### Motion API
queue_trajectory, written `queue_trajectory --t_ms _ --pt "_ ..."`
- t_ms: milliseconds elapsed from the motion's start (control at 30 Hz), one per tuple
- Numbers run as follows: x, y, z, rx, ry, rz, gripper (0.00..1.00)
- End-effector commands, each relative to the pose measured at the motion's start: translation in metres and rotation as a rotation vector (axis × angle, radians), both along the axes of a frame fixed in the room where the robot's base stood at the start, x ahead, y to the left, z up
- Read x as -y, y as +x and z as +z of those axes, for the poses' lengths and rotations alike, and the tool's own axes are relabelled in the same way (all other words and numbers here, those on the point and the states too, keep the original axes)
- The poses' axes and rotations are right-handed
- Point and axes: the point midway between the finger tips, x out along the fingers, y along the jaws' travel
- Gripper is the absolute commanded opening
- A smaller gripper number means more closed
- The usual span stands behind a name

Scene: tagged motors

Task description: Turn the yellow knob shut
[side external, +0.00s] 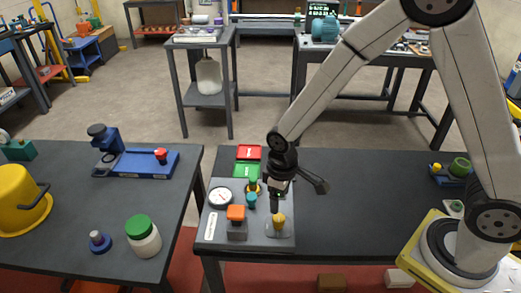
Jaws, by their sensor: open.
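The yellow knob (279,222) stands on a pale round base at the front right of a grey control panel (264,236). My gripper (279,203) points down just above the knob. It is open and holds nothing that I can see. The fingers are small and dark here, so I cannot tell whether they touch the knob or are beside it.
A second table (80,225) stands left.

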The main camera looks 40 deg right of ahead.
Motion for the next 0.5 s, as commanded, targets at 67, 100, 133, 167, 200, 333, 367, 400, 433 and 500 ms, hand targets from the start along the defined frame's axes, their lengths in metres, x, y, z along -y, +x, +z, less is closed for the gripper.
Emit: queue_trajectory --t_ms 67,100,133,167,200,333,367,400,433,500 --pt "0.000 0.000 -0.003 -0.001 0.000 -0.001 0.85" --pt "0.000 0.000 -0.004 -0.002 -0.001 -0.001 0.85" --pt "0.000 0.000 -0.006 -0.003 -0.001 -0.001 0.85" --pt "0.000 0.000 -0.008 -0.003 -0.001 -0.001 0.85" --pt "0.000 0.000 -0.011 -0.002 -0.001 -0.001 0.85" --pt "0.000 -0.001 -0.022 -0.003 0.000 -0.001 0.85" --pt "0.000 -0.001 -0.025 -0.002 -0.001 -0.001 0.85" --pt "0.000 -0.001 -0.029 -0.003 0.000 -0.001 0.85" --pt "0.000 -0.001 -0.032 -0.003 0.000 -0.001 0.85" --pt "0.000 0.000 -0.039 -0.002 0.000 -0.001 0.85"
